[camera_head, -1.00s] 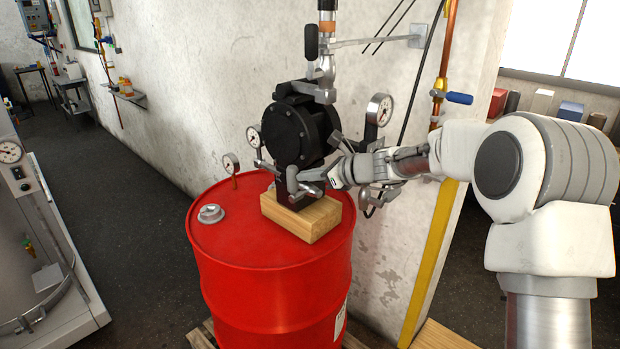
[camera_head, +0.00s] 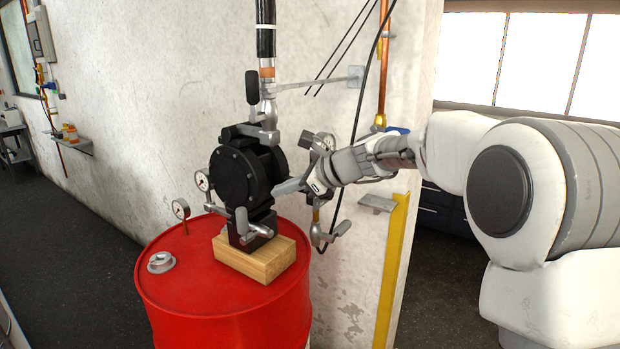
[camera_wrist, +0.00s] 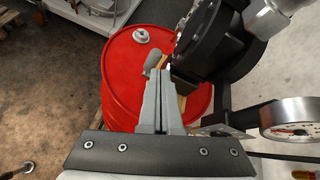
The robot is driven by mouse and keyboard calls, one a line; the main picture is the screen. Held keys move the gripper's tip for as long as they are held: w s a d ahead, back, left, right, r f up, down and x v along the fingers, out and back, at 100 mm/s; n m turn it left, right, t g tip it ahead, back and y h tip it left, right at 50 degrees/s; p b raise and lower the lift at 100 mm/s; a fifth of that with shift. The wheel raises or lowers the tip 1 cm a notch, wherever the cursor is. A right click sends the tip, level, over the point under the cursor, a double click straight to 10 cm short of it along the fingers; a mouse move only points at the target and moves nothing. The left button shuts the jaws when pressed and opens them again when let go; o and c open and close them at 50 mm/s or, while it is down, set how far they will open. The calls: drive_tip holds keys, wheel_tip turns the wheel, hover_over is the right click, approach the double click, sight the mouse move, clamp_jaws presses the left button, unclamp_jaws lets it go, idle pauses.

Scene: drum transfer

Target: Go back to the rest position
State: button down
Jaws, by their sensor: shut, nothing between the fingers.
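My gripper (camera_head: 281,188) is shut and empty, just right of the black pump (camera_head: 243,174) in the head view. In the wrist view my gripper (camera_wrist: 168,75) points toward the red drum (camera_wrist: 117,78), with its fingers together. The pump stands on a wooden block (camera_head: 262,262) on top of the red drum (camera_head: 200,290). A lever handle (camera_head: 249,226) sits at the pump's lower front, left of and below the fingertips. I cannot tell whether the fingers touch the pump.
Gauges (camera_head: 202,181) stand left of the pump, and another gauge (camera_wrist: 290,122) is close on the right in the wrist view. A hose (camera_head: 266,40) rises above the pump. The wall (camera_head: 140,100) stands close behind. Open floor (camera_head: 60,240) lies to the left.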

drive_tip(key=s+d+f+n+h, duration=0.3)
drive_tip(key=s+d+n, duration=0.3)
drive_tip(key=s, duration=0.6)
drive_tip(key=s+d+f+n+h+b, duration=0.1)
drive_tip(key=s+d+f+n+h, duration=0.1)
drive_tip(key=s+d+n+h, duration=0.2)
drive_tip(key=s+d+f+n+h+b, duration=0.1)
drive_tip(key=s+d+f+n+h, duration=0.2)
drive_tip(key=s+d+n, duration=0.6)
drive_tip(key=s+d, duration=0.5)
drive_tip(key=s, duration=0.5)
drive_tip(key=shift+s+d+f+h, duration=0.3)
drive_tip(key=shift+d+h, duration=0.1)
drive_tip(key=c, duration=1.5)
unclamp_jaws()
drive_tip(key=shift+c, duration=0.2)
